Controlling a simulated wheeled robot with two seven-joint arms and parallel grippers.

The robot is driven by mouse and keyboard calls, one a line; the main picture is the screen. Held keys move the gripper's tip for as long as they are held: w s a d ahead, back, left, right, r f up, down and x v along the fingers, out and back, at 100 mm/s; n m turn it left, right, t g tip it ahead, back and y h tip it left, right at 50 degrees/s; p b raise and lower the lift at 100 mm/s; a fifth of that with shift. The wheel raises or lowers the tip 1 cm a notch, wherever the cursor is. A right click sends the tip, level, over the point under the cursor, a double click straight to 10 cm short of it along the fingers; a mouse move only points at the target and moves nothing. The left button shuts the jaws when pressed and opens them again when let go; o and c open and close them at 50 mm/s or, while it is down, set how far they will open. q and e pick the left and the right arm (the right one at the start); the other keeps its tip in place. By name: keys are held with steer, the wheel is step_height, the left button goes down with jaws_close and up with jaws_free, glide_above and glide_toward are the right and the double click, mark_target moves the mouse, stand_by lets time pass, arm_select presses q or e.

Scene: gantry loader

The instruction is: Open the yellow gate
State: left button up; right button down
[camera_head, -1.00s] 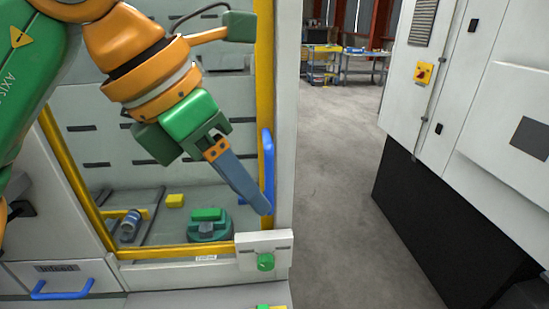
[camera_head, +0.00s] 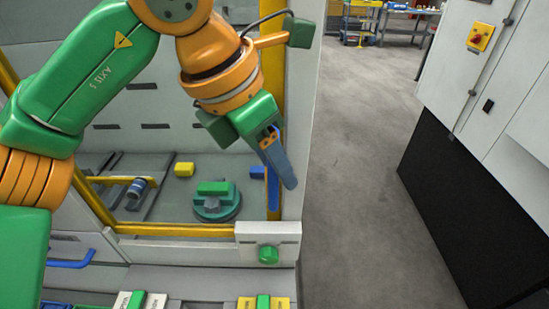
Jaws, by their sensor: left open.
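The yellow gate (camera_head: 180,230) is a yellow frame, and it looks shut against the white cell post. Its blue upright handle (camera_head: 272,192) is at the right edge of the frame, partly hidden behind my gripper. My left gripper (camera_head: 286,182) comes in from the upper left with its fingers pointing down and right, over the handle. It is open, but the fingers overlap in this view. I cannot tell whether the handle lies between them or touches them. My right gripper is not in view.
Behind the gate are a round green fixture (camera_head: 216,207), a yellow block (camera_head: 184,169) and a small blue block (camera_head: 257,172). A green button (camera_head: 268,254) sits below the handle. A white cabinet (camera_head: 475,85) stands at right, with open floor (camera_head: 355,180) between.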

arm_select(q)
steer(key=shift+s+a+r, duration=0.1)
steer(key=shift+s, duration=0.1)
jaws_close()
stand_by(1.1)
